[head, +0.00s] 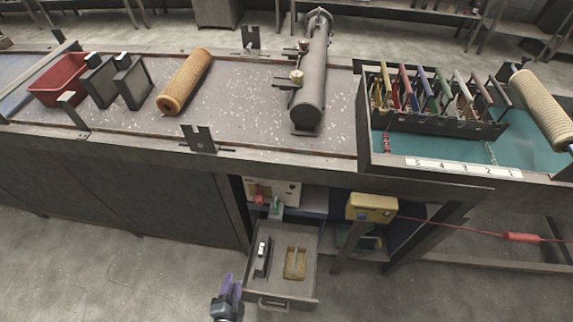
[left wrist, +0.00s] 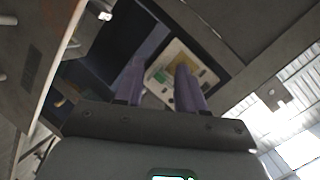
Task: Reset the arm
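My left gripper (head: 228,287) has purple fingers and is low in the head view, beside the front left corner of the open drawer (head: 288,303). In the left wrist view its two fingers stand apart with nothing visible between them, so the gripper (left wrist: 160,72) is open and empty. My right gripper is not in view.
An orange mesh tube (head: 186,82), a red bin (head: 60,80) and a grey cylinder (head: 312,85) are on the bench. A rack of coloured-handled tools (head: 435,122) and a pale mesh tube (head: 541,108) are at the right. The floor left of the drawer is clear.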

